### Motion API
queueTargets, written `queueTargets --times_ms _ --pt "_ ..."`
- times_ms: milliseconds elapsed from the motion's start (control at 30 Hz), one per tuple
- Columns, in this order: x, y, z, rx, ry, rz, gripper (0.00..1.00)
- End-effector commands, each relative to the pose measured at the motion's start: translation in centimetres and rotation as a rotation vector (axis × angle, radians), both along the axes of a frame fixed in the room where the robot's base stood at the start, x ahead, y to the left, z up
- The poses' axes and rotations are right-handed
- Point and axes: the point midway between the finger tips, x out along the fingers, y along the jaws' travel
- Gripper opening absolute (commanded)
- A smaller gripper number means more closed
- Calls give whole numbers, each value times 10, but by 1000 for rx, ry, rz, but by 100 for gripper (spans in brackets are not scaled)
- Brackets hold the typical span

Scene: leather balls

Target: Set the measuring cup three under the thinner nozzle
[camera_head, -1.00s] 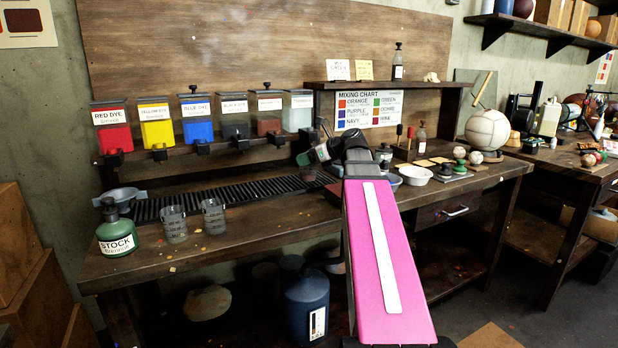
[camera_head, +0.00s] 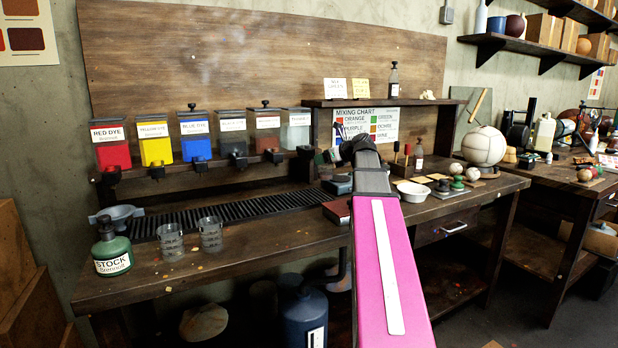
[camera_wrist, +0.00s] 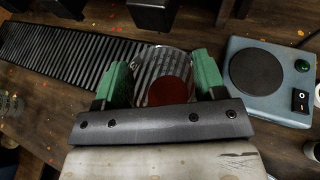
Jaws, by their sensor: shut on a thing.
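My gripper (camera_wrist: 160,82), with green fingers, is shut on a clear measuring cup (camera_wrist: 150,62) in the wrist view. A round reddish-brown patch shows in or through the cup; I cannot tell which. The cup is over the right end of the black drain grate (camera_wrist: 60,52). In the head view my gripper (camera_head: 326,157) is near the right end of the dispenser row, partly hidden by my arm. The thinner dispenser (camera_head: 296,134) is the clear, rightmost one; its nozzle is hard to make out. Dark nozzles (camera_wrist: 232,10) show along the top of the wrist view.
Two clear measuring cups (camera_head: 171,242) (camera_head: 211,234) stand at the bench's front left, by the green stock bottle (camera_head: 112,252). A grey-blue device with a black disc (camera_wrist: 258,72) sits right of the held cup. A white bowl (camera_head: 412,191) is farther right.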

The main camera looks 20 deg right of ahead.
Motion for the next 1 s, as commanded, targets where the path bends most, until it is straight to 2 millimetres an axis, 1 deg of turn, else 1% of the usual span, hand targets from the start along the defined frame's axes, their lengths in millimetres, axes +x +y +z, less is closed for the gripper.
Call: queueTargets --times_ms 33,200,500,800,1000 --pt "-1 1 -11 1 2 0 40" --pt "-1 0 -38 0 1 0 40" --pt "0 0 -68 0 0 1 40" --pt "27 17 -67 0 0 1 40" --pt "35 23 -67 -1 -1 0 40"
